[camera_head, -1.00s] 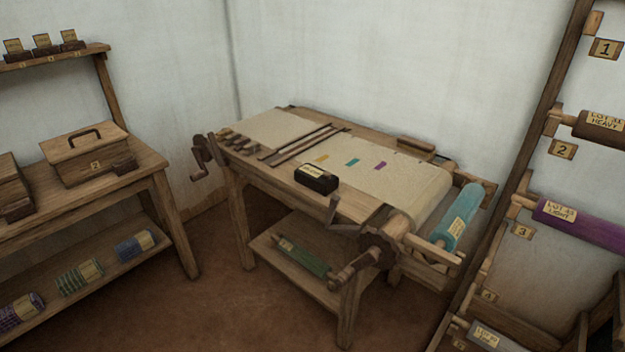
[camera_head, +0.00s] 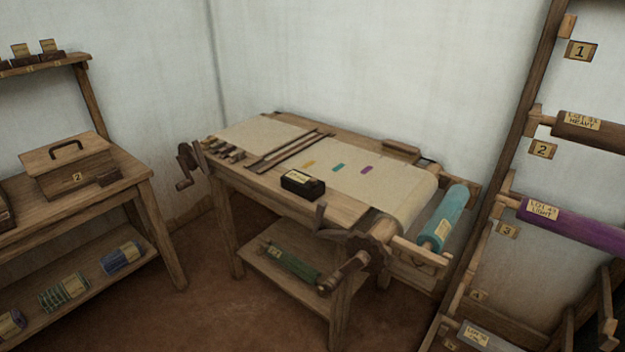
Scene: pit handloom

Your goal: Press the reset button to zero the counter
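A small black box with a pale label (camera_head: 303,184) sits on the front edge of the loom table (camera_head: 262,187), near its middle. It may be the counter; its label and any reset button are too small to make out. The cloth (camera_head: 385,182) on the loom carries orange, green and purple marks. A toothed wheel with a crank (camera_head: 362,258) is at the loom's front right corner, and another crank (camera_head: 187,165) is at its left end. Neither of my grippers is in view.
A bench with a lidded wooden box (camera_head: 70,170) stands at the left, with rolls on its lower shelf. A rack with labelled rolls, one purple (camera_head: 570,228), stands at the right. A teal roll (camera_head: 444,217) sits at the loom's right end. Brown floor (camera_head: 215,300) lies open in front.

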